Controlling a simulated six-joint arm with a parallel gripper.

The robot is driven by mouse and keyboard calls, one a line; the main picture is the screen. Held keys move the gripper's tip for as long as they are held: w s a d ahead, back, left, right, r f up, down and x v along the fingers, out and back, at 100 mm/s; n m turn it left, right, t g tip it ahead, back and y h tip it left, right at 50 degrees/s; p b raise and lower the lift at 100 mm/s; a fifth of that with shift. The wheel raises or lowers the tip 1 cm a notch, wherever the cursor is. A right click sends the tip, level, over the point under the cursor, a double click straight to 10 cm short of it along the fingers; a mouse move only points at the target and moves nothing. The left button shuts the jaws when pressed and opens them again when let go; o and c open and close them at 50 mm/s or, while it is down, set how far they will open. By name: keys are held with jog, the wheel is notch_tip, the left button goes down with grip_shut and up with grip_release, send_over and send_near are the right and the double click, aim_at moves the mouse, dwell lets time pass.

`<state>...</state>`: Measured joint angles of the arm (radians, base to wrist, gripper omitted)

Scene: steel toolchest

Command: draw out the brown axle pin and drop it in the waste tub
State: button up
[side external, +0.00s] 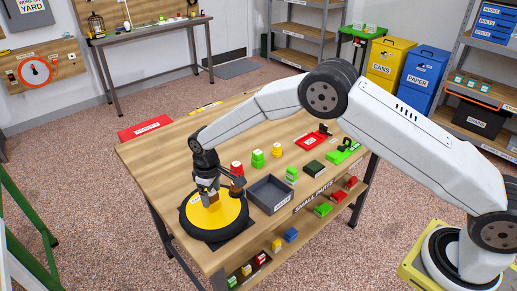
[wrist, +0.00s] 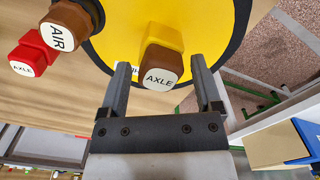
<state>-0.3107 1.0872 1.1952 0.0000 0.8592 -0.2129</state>
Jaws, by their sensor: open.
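The brown axle pin (wrist: 160,68), with a white face marked AXLE, sits in a yellow holder (wrist: 165,36) on the yellow wheel (wrist: 120,25) with a black rim. In the side view the yellow wheel (side external: 228,216) lies at the table's left front. My gripper (wrist: 163,85) is open, with one finger on each side of the brown pin and gaps visible. In the side view my gripper (side external: 207,192) points down over the wheel and partly hides the pin. A grey open tub (side external: 287,208) stands just right of the wheel; its label is too small to read.
A brown cap marked AIR (wrist: 70,25) is at the wheel's edge, beside a red piece marked AXLE (wrist: 34,55). The table's left back is mostly bare.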

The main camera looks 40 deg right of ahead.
grip_shut()
jog(key=shift+r, duration=0.8)
dwell(1.0)
jog(key=shift+r, duration=1.65)
